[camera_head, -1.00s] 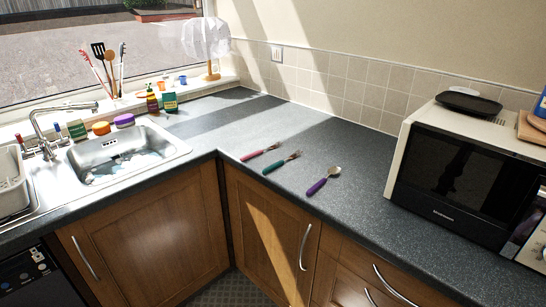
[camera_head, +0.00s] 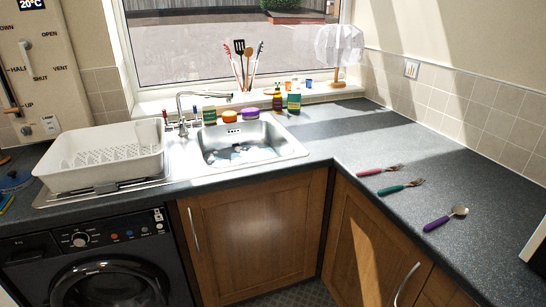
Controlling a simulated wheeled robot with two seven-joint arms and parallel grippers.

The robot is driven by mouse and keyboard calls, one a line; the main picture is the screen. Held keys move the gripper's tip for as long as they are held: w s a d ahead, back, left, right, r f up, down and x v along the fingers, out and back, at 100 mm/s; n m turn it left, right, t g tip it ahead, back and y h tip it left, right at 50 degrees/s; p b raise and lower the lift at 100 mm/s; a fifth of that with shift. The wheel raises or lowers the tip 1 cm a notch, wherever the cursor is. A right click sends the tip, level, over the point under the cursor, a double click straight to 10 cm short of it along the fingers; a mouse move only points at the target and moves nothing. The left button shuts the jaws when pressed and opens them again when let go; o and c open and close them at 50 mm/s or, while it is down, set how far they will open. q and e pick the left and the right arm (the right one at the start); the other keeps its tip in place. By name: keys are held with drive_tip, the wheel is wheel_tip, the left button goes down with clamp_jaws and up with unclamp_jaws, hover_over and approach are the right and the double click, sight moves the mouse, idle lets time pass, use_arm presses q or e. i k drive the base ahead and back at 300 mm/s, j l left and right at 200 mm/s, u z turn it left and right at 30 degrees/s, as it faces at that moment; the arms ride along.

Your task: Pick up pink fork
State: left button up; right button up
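A fork with a pink handle (camera_head: 371,172) lies on the dark grey worktop at the right, just right of the inner corner. Its metal tines point right and slightly up in the picture. A fork with a green handle (camera_head: 391,190) lies just in front of it, roughly parallel. A spoon with a purple handle (camera_head: 437,223) lies further to the front right. The three pieces lie apart from each other. Neither of my grippers shows in the head view.
A sink (camera_head: 249,157) with a tap is set left of the corner, with a white dish rack (camera_head: 104,160) beside it. Bottles and tubs stand behind the sink. The worktop (camera_head: 440,165) around the cutlery is mostly clear.

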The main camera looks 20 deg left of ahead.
sight(361, 173)
drive_tip(key=i+j+u, duration=0.15)
drive_tip(key=i+j, duration=0.2)
drive_tip(key=j, duration=0.25)
drive_tip(key=i+j+u, duration=0.15)
drive_tip(key=i+j, duration=0.25)
drive_tip(key=j, duration=0.2)
drive_tip(key=i+j+u, duration=0.15)
drive_tip(key=i+j, duration=0.3)
drive_tip(key=j+z, duration=0.1)
drive_tip(key=z, duration=1.35)
